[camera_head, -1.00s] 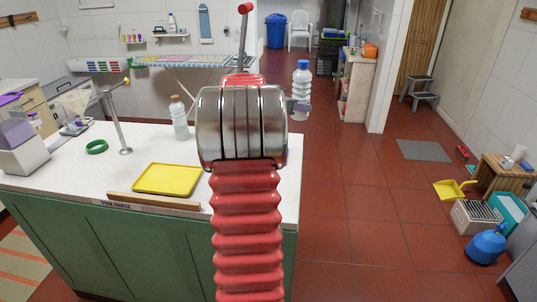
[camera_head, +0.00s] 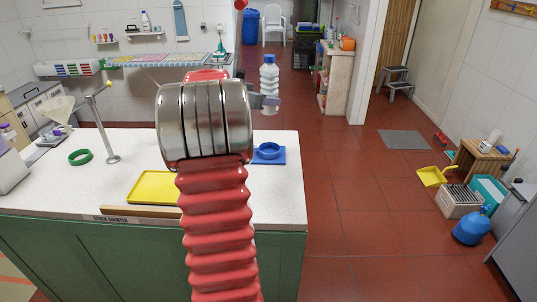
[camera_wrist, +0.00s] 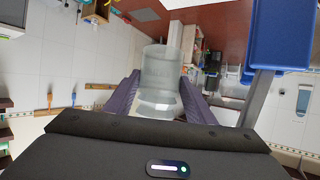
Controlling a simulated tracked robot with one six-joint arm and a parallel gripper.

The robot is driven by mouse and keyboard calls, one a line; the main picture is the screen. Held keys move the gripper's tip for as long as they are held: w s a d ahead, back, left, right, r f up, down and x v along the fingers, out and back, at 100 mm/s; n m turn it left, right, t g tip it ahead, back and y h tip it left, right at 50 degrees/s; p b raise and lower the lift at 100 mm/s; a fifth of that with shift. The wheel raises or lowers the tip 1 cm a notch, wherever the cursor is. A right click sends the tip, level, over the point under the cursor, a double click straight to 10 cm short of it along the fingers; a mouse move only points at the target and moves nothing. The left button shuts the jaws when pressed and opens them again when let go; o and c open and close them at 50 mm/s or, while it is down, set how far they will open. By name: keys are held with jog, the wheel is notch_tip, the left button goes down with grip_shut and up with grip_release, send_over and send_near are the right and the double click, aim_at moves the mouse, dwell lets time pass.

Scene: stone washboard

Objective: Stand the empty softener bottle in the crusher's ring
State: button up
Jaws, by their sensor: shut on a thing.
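My gripper (camera_head: 262,100) is shut on a clear, ribbed bottle with a blue cap (camera_head: 269,72). The bottle is upright in the head view, held above the far right corner of the counter. In the wrist view the clear bottle (camera_wrist: 160,75) sits between the two purple fingers of my gripper (camera_wrist: 160,100). A blue ring on a blue base (camera_head: 268,152), which looks like the crusher's ring, stands on the counter's right end, partly behind my arm. In the head view it appears below the bottle, with a gap between them.
The white counter (camera_head: 280,200) carries a yellow tray (camera_head: 152,187), a green ring (camera_head: 80,157) and a metal post (camera_head: 103,130). A large blue shape (camera_wrist: 285,35) fills the wrist view's upper right. Open red floor (camera_head: 350,210) lies to the right.

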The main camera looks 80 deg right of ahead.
notch_tip(320, 180, down, 14)
jog(key=shift+s+f, duration=0.1)
jog(key=shift+s, duration=0.05)
dwell(0.4)
jog(key=shift+f, duration=1.85)
jog(key=o, duration=1)
jog(key=shift+f, duration=0.1)
jog(key=shift+w+a+r, duration=0.25)
jog(key=shift+a+r, duration=0.1)
jog(key=shift+a, duration=0.15)
jog(key=v, duration=1)
jog(key=shift+a+r, duration=0.15)
jog(key=shift+a, duration=0.25)
